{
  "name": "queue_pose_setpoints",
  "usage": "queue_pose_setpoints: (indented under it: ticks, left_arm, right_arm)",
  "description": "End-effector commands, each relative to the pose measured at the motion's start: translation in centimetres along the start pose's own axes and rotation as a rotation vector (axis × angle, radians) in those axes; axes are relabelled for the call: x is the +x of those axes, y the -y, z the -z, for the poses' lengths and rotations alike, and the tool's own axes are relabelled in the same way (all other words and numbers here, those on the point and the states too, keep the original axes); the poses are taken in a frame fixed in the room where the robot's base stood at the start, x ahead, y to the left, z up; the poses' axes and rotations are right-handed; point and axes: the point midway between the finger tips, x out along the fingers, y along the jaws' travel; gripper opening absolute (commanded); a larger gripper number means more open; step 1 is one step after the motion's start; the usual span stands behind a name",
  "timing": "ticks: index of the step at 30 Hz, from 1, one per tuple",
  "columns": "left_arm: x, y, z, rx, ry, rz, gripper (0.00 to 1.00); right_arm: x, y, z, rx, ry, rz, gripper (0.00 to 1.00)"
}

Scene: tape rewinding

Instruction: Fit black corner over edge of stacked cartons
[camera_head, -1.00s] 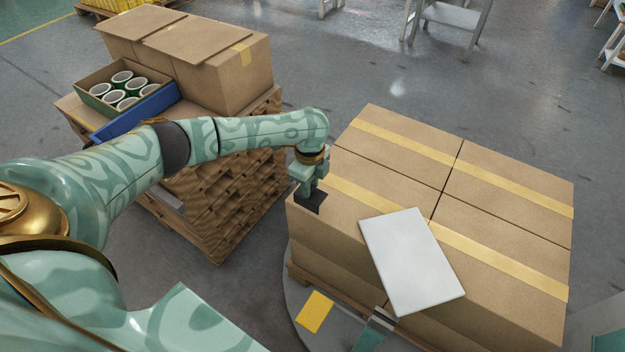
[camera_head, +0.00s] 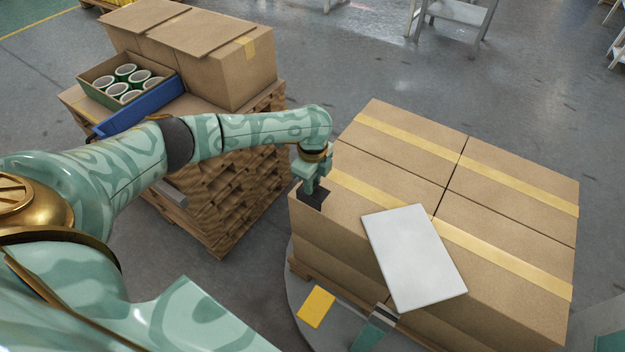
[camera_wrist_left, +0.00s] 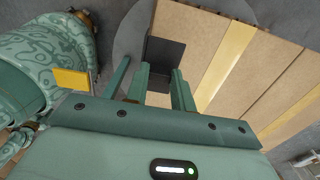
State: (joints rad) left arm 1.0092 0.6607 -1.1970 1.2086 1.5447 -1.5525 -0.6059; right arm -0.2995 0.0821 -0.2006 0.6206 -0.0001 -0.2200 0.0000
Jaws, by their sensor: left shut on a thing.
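The stacked cartons (camera_head: 345,215) stand on a pallet, with yellow tape across their tops. My left gripper (camera_head: 314,184) is over their left corner in the head view. It is shut on the black corner (camera_head: 317,199), a dark angled piece lying at the cartons' top left corner. In the left wrist view the black corner (camera_wrist_left: 165,52) is just beyond the fingertips of my left gripper (camera_wrist_left: 160,72), against the carton (camera_wrist_left: 205,35) corner. I cannot tell whether it sits flush; its far underside is hidden.
Another pallet stack (camera_head: 235,165) at left bears boxes and a bin (camera_head: 128,82) of rolls. Grey floor lies between.

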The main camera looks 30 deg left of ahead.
Motion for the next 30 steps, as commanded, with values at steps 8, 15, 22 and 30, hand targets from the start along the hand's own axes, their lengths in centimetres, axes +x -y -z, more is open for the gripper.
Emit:
queue_pose_setpoints:
  ticks: [8,15,22,30]
  left_arm:
    - [0.08,-0.02,0.03,0.000,0.000,-0.001,0.03]
    - [-0.04,-0.06,0.09,0.000,-0.001,-0.001,0.03]
    - [0.09,-0.06,0.09,0.000,-0.001,-0.002,0.03]
    - [0.34,-0.07,0.07,0.000,-0.001,-0.002,0.03]
  right_arm:
    - [0.05,0.01,-0.03,0.001,0.001,0.000,0.36]
    - [-0.35,-0.02,0.10,0.001,-0.002,-0.001,0.36]
    - [-0.49,0.12,0.18,0.002,-0.004,0.001,0.36]
    - [-0.37,0.24,0.16,0.003,-0.003,0.002,0.36]
